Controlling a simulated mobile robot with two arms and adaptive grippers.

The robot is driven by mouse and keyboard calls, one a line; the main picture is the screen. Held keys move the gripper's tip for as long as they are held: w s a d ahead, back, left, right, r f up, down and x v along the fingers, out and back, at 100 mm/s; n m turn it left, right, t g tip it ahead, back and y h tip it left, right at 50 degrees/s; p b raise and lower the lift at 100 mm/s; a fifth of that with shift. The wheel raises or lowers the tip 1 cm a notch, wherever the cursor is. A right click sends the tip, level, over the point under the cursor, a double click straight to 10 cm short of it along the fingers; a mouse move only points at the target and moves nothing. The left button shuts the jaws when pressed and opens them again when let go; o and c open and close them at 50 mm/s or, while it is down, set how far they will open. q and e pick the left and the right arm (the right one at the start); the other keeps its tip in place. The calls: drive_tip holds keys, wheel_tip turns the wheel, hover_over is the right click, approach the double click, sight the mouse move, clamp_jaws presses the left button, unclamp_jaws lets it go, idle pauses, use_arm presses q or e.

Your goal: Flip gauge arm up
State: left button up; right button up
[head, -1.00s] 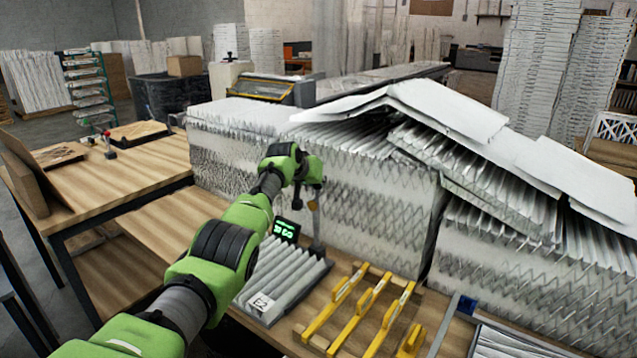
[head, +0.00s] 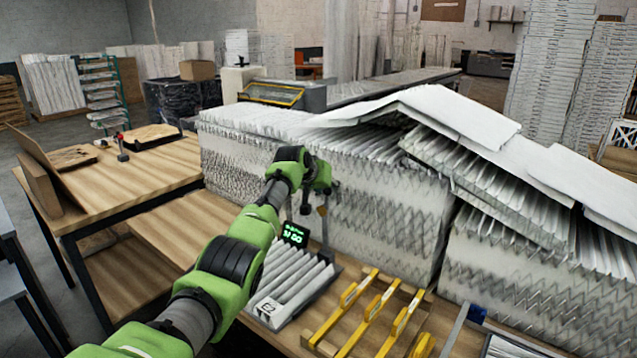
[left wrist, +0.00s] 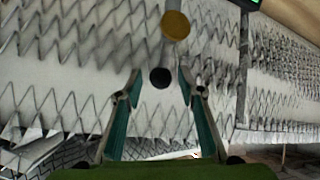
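The gauge, with a lit green display (head: 294,235), stands behind a pleated filter (head: 290,285) in a dark tray on the bench. A thin upright stem with a gold-brown disc (head: 322,210) rises beside the display; the disc also shows in the left wrist view (left wrist: 175,25). A small black ball (left wrist: 160,77) appears between my fingertips there; whether it is the gauge arm's end, I cannot tell. My left gripper (left wrist: 158,75) is open, fingers pointing towards the ball, with no visible grip on it. In the head view it hangs above the gauge, partly hidden by my wrist.
Large stacks of white pleated filters (head: 385,215) stand close behind the gauge, with loose sheets on top. A wooden rack with yellow bars (head: 365,310) lies right of the tray. A wooden table (head: 150,170) stands at the left.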

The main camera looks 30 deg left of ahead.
use_arm(q)
drive_tip(key=v, duration=1)
drive_tip(key=shift+s+d, duration=0.2)
drive_tip(key=shift+r, duration=0.15)
